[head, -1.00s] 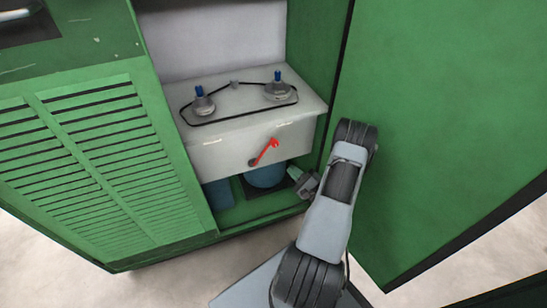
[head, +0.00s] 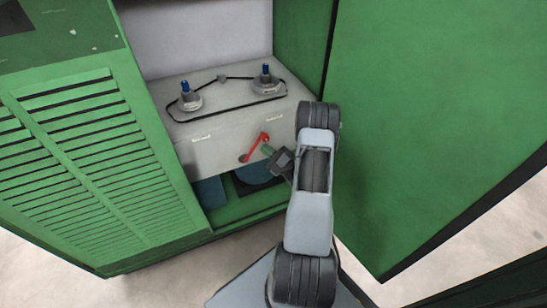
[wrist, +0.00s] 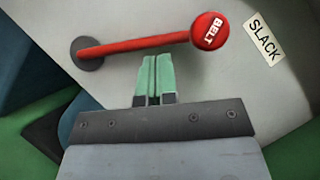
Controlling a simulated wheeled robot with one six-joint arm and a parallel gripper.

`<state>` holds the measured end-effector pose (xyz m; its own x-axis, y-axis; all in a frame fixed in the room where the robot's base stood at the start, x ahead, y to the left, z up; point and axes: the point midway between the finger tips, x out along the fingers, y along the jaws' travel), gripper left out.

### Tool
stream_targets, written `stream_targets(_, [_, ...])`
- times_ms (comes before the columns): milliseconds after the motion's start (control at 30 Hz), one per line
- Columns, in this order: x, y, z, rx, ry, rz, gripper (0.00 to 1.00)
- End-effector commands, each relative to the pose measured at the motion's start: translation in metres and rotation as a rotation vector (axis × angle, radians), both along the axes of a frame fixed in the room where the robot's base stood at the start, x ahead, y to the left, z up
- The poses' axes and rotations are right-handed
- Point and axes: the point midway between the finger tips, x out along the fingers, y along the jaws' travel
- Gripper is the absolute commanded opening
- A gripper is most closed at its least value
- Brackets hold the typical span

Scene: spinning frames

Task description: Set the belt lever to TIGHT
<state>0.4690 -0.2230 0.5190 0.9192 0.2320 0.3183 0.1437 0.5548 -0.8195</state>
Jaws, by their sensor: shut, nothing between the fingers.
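The red belt lever (head: 256,147) is on the front face of the grey box inside the green cabinet. It slants up to the right from its pivot. In the wrist view the lever (wrist: 150,42) runs from a dark round pivot at left to a red knob (wrist: 209,31) marked BELT at right. A SLACK label (wrist: 264,39) sits just right of the knob. No TIGHT label can be read. My gripper (wrist: 156,58) is shut and empty, its green fingertips just below the lever's shaft in the picture. I cannot tell whether they touch it. The head view shows my gripper (head: 267,150) beside the lever.
On top of the grey box (head: 225,116) are two pulleys with blue tops (head: 186,97) and a black belt around them. The open green door (head: 420,120) stands right of my arm. A louvred panel (head: 85,160) is on the left. Blue drums are below the box.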

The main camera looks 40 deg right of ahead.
Motion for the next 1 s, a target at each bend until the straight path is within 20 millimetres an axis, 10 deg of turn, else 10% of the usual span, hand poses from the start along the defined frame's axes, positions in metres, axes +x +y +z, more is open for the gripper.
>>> stream_targets(1000, [0.0094, 0.0037, 0.0104, -0.150, 0.038, -0.008, 0.00])
